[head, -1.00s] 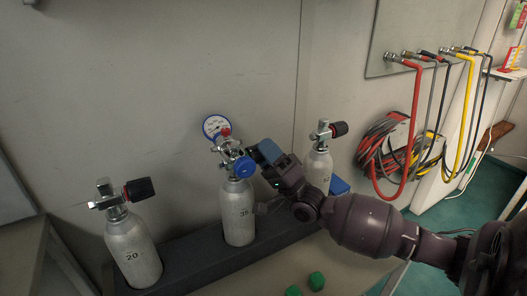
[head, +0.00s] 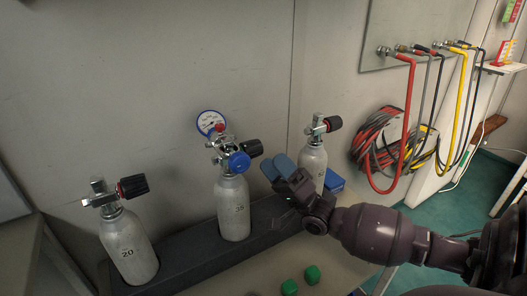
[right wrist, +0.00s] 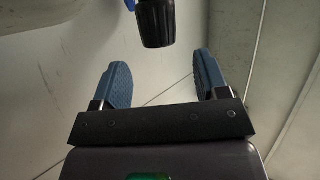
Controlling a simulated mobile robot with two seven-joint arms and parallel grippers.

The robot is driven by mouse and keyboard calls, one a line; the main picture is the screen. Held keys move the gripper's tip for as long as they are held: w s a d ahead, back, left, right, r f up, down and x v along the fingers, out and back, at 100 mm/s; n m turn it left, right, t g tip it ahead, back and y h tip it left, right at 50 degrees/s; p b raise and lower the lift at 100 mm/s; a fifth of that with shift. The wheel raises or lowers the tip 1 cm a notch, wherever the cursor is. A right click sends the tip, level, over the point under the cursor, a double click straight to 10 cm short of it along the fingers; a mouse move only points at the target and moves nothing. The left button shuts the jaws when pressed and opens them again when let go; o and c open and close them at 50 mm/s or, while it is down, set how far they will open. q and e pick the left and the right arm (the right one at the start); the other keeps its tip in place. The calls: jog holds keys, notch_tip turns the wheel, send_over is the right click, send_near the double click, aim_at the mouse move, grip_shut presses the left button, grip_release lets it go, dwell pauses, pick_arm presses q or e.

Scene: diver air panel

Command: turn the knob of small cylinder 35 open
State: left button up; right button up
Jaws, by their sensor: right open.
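Small cylinder 35 (head: 233,212) stands upright in the dark rack, between cylinder 20 and another cylinder. Its valve carries a black knob (head: 253,148) on the right, a blue round knob (head: 239,162) in front and a pressure gauge (head: 211,123) behind. My right gripper (head: 278,166) is to the right of the black knob, apart from it, open and empty. In the right wrist view the black knob (right wrist: 156,24) is at the top, ahead of and between the two blue fingertips (right wrist: 162,78). My left gripper is not in view.
Cylinder 20 (head: 129,250) stands at the left of the rack (head: 192,260). Two green pieces (head: 312,275) lie on the bench. Hoses (head: 408,125) hang at the right.

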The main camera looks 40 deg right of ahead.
jog(key=v, duration=0.5)
dwell(0.5)
pick_arm(q)
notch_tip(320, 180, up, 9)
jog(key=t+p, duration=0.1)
jog(key=p, duration=1)
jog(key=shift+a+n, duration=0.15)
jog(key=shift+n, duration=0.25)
pick_arm(e)
jog(key=s+a+f+n+g+h, duration=0.4)
jog(key=s+a+f+g, duration=0.3)
jog(key=s, duration=0.4)
jog(key=s+a+f+n+g+h, duration=0.4)
jog(key=s+a+f+n+g, duration=0.2)
jog(key=s, duration=0.5)
jog(key=shift+s+a+f+g+h, duration=0.2)
jog(key=shift+a+f+g+h, duration=0.2)
jog(key=shift+a+f+g, duration=0.25)
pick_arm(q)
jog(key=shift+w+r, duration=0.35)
pick_arm(e)
jog(key=shift+d+r, duration=0.1)
jog(key=shift+c, duration=0.5)
